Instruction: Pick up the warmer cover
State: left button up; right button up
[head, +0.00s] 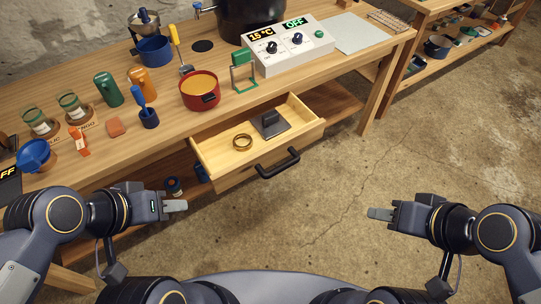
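A dark grey plate with an upright black grip (270,124) lies in the open drawer (228,165); it looks like the warmer cover, though I cannot be sure. A brass ring (242,142) lies to its left in the same drawer. My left gripper (176,206) is in front of the bench, left of the drawer and below it in the picture. My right gripper (378,213) is over open floor, right of the drawer. Both are apart from the plate and hold nothing that I can see. Their finger gaps are not clear from this angle.
The drawer's black handle (278,163) sticks out in front. The bench top holds a red pot (200,92), a green stand (243,72), a white control box (292,47), a blue pot (154,50) and several jars. The floor at the right is clear.

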aim_at(272, 123)
jog(key=u, duration=2.3)
jog(key=z, duration=2.2)
jog(key=i+l+u, duration=0.1)
jog(key=u, duration=1.4)
jog(key=i+l, duration=0.1)
jog(key=l, duration=0.55)
jog(key=i+l+u, duration=0.1)
jog(key=l, duration=1.2)
jog(key=i+u, duration=0.05)
